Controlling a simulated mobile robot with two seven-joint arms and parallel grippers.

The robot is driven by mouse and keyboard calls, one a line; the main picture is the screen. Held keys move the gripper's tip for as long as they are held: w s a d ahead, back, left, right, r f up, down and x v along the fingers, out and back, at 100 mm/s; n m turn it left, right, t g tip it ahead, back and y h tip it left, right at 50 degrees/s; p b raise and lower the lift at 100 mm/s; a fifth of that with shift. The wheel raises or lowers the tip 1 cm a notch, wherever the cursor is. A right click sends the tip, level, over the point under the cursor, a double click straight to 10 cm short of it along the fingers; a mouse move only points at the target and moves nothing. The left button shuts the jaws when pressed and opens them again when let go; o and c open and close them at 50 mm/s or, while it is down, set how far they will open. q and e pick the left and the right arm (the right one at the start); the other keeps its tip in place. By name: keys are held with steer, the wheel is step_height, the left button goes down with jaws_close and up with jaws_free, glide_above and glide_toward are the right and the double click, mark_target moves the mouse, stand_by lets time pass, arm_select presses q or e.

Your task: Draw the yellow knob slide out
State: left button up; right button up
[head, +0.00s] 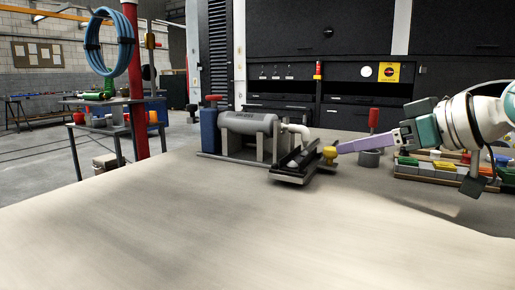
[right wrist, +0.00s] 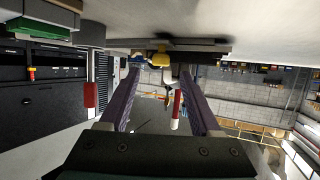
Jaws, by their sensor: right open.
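The yellow knob (head: 329,154) sits at the right end of a dark slide unit (head: 296,165) on the table, beside a grey tank (head: 250,124). My right gripper (head: 341,148) comes in from the right, its purple fingers pointing at the knob. In the right wrist view, the yellow knob (right wrist: 160,60) shows just beyond and between the tips of the open fingers (right wrist: 160,78). Nothing is held between the fingers. I cannot tell whether the fingertips reach beside the knob. My left gripper is not in view.
A blue cylinder (head: 209,131) with a red top stands left of the tank. A red-handled post on a grey base (head: 371,158) stands behind the right fingers. Several coloured blocks (head: 445,170) lie on a rack below the right arm. The table's front is clear.

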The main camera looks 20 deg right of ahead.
steer(key=shift+x, duration=2.05)
jaws_close()
